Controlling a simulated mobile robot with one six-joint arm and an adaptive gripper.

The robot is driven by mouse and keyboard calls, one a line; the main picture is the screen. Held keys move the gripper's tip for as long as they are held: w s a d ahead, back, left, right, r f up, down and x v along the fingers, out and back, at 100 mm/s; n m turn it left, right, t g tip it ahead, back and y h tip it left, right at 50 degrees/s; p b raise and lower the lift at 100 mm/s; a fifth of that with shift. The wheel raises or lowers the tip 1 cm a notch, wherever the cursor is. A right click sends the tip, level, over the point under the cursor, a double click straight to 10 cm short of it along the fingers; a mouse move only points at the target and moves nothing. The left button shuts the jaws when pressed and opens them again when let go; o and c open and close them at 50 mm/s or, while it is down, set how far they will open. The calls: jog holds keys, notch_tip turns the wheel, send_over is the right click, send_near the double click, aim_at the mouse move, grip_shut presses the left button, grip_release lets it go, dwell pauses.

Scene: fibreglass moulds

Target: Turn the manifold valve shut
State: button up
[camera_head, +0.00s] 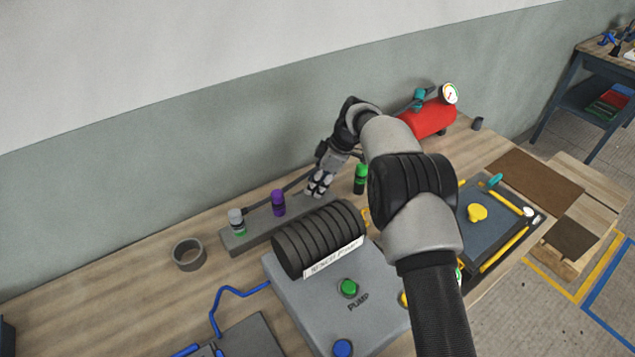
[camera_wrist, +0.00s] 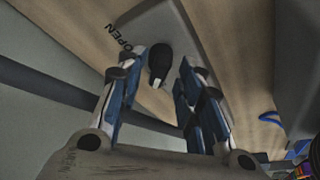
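The manifold is a long grey bar (camera_head: 252,238) on the bench, and my gripper (camera_head: 318,188) points down over its right part. In the wrist view a black handle (camera_wrist: 159,60) stands on a grey block (camera_wrist: 181,27), beside the printed word OPEN. My gripper (camera_wrist: 161,62) has its fingers apart, one on each side of the handle in that view. A gap shows between the handle and the right finger; I cannot tell whether the left finger touches it. In the head view the handle is hidden by my gripper.
A black ribbed cylinder (camera_head: 318,238) and the grey pump box (camera_head: 320,300) lie in front. A red tank (camera_head: 428,119) with a gauge is behind right.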

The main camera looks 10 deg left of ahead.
jog(key=v, duration=1.2)
jog(key=s+d+r+m+t+h, duration=0.25)
jog(key=s+d+r+m, duration=0.75)
jog(key=s+d+r, duration=0.7)
jog(key=s+d+f+m, duration=0.2)
jog(key=s+d+m, duration=0.1)
jog(key=s, duration=0.4)
jog(key=s+d+f+m+t+h, duration=0.1)
jog(key=s+d+f+m, duration=0.1)
jog(key=s, duration=0.6)
jog(key=s+d+f+m+t+h, duration=0.1)
jog(key=s+d+f+m, duration=0.1)
jog(key=s, duration=0.6)
jog(key=d+m, duration=0.1)
jog(key=d, duration=0.1)
jog(key=shift+d+m, duration=0.25)
jog(key=shift+m, duration=0.15)
jog(key=shift+s+f+t, duration=0.1)
jog(key=shift+t, duration=0.15)
